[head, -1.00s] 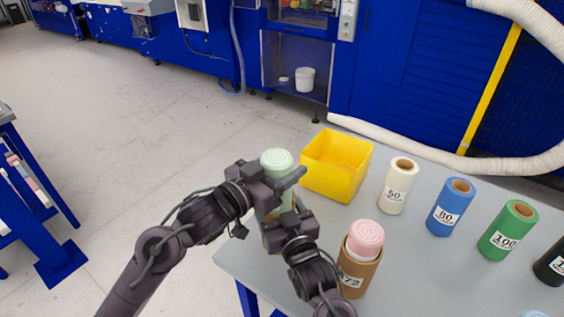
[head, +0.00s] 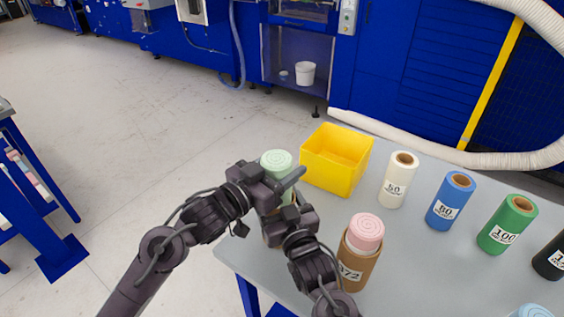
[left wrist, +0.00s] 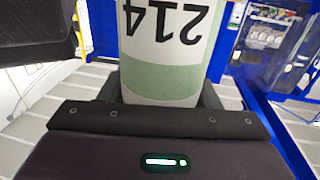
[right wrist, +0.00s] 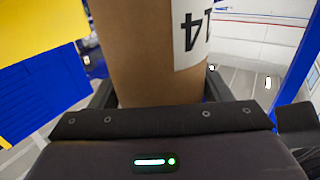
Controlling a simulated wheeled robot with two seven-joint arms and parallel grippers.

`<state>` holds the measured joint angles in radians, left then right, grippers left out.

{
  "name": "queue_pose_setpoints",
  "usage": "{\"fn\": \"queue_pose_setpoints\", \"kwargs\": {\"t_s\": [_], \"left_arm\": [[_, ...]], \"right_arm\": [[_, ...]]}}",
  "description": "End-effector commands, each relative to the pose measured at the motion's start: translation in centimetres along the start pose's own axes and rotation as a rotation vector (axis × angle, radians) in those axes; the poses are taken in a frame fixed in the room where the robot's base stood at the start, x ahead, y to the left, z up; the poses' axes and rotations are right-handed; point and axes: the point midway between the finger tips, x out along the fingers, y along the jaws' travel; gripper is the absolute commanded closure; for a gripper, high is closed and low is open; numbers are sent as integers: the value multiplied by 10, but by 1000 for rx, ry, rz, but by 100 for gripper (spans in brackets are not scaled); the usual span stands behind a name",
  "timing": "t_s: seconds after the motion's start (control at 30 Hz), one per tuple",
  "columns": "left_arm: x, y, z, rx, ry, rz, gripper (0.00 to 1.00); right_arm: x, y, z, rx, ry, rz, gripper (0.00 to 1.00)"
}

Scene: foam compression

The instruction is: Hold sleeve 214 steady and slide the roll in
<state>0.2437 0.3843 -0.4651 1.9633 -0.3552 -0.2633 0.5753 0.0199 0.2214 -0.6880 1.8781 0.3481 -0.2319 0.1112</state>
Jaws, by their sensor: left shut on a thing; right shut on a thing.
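The pale green foam roll (head: 276,158) stands upright, its spiral top showing in the head view. My left gripper (head: 277,187) is shut on it. The left wrist view shows its green band (left wrist: 160,80) and a white label reading 214, upside down. Below, my right gripper (head: 287,220) is shut on the brown cardboard sleeve (right wrist: 150,55), whose label shows part of the number. The roll is above the sleeve, roughly in line with it. The grippers hide most of both, and I cannot tell whether the roll's lower end is inside the sleeve.
A yellow bin (head: 336,160) stands just behind the grippers on the grey table (head: 410,235). A sleeve marked 172 (head: 357,270) with a pink roll (head: 367,228) in it stands close to the right.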

Motion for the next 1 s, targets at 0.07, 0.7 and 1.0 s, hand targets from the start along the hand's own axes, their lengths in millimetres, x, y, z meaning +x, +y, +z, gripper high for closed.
{"fn": "queue_pose_setpoints", "kwargs": {"t_s": [0.07,0.7,1.0], "left_arm": [[0,0,3,-1,-1,0,78],[0,0,22,0,0,0,78],[0,0,24,1,-2,0,78]], "right_arm": [[0,0,0,0,0,0,54],[0,0,0,0,0,0,54],[0,0,0,0,0,0,54]]}}
